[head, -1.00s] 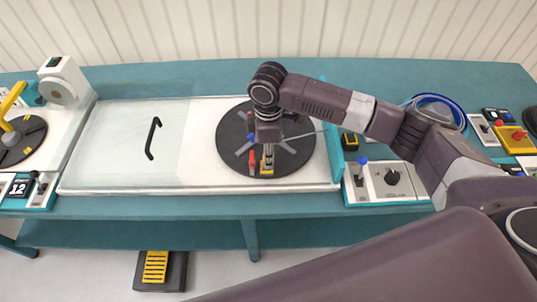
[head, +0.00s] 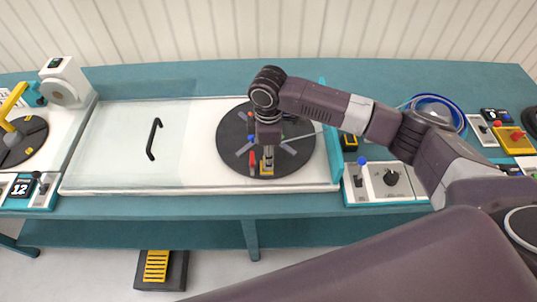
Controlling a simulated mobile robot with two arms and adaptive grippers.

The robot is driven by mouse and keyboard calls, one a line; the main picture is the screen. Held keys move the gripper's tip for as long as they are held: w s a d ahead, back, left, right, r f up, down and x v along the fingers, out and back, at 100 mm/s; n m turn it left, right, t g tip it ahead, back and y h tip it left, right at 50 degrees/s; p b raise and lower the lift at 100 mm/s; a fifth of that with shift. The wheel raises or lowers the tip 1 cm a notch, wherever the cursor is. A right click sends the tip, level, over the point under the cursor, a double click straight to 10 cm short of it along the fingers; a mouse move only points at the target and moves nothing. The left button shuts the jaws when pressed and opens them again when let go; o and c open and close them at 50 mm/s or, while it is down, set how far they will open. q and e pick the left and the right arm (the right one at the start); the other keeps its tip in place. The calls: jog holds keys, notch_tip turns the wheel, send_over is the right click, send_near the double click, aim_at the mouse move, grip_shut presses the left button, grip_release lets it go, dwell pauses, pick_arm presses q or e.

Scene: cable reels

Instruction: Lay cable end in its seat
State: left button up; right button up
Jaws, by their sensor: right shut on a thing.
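A round black turntable (head: 229,148) with grey spokes sits at the right end of the white bench unit. My right gripper (head: 267,163) points straight down over its front part and is shut. A small yellow block (head: 267,172) shows right under the fingertips; a red piece (head: 252,162) stands just left of them. The cable end between the fingers is too small and covered to make out. I cannot tell whether it touches a seat. My left gripper is not in view.
A sliding clear cover with a black handle (head: 153,139) lies left of the turntable. A blue cable coil (head: 455,111) is at the right. A control box (head: 376,192) with a blue-topped lever and black knob stands at the front right. A yellow pedal (head: 156,266) is on the floor.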

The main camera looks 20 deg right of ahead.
jog(key=shift+f, duration=0.15)
dwell(0.3)
jog(key=shift+f+p, duration=0.5)
jog(key=shift+p, duration=0.05)
dwell(0.5)
jog(key=shift+f+p, duration=0.1)
jog(key=shift+p, duration=0.3)
dwell(0.3)
jog(key=o, duration=1.2)
jog(key=shift+c, duration=0.2)
jog(key=o, duration=0.3)
jog(key=shift+r, duration=0.2)
